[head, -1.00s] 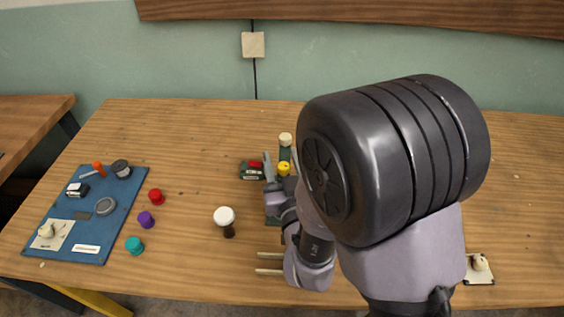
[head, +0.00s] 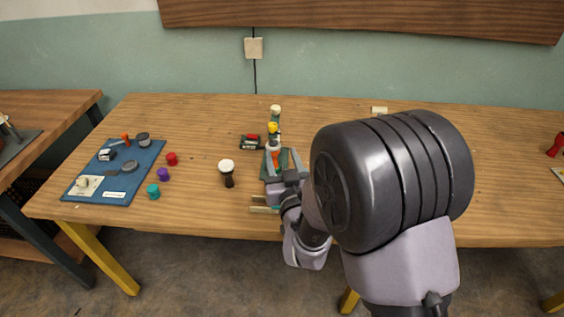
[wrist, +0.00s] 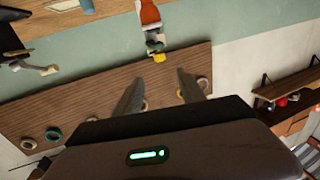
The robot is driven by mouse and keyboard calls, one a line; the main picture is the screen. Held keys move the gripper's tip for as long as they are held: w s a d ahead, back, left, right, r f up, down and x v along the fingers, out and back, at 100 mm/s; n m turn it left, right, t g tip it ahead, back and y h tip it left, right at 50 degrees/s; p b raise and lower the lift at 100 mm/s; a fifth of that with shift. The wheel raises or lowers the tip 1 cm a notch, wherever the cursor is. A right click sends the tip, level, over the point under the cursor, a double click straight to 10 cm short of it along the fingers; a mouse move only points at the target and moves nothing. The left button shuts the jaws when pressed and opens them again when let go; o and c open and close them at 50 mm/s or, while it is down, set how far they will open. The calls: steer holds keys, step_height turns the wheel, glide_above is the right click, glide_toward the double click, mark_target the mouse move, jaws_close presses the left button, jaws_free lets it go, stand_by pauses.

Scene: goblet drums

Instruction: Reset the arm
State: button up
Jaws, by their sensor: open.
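My gripper (head: 276,172) is over the front part of the wooden table (head: 205,215), just right of a small black goblet drum with a white top (head: 227,168). My own arm fills the right middle of the head view and hides part of the table. In the wrist view my gripper (wrist: 160,88) shows two dark fingers spread apart with nothing between them. Behind them is a brown wall board (wrist: 75,105) with several ring-shaped things on it.
A blue mat (head: 140,190) with small parts lies at the table's left. Red (head: 171,159), purple (head: 163,174) and teal (head: 153,191) pieces stand beside it. A green tray (head: 291,160) and upright coloured pieces are by my gripper. Another table (head: 55,112) stands at left.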

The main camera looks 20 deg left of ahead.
steer(key=shift+w+a, duration=0.1)
steer(key=shift+w, duration=0.1)
steer(key=s+d+r+m+g+h, duration=0.1)
steer(key=d+r+m+g+h, duration=0.2)
steer(key=d, duration=0.5)
steer(key=s+d+r+m+h, duration=0.1)
steer(key=d+r+m+h, duration=0.2)
steer(key=d, duration=0.5)
steer(key=s+d+m+g, duration=0.2)
steer(key=s+d, duration=0.3)
steer(key=s, duration=0.8)
steer(key=s+d+m+g, duration=0.1)
steer(key=s+d+g, duration=0.4)
steer(key=s, duration=0.8)
steer(key=shift+d+r+m, duration=0.3)
steer(key=shift+r+m, duration=0.1)
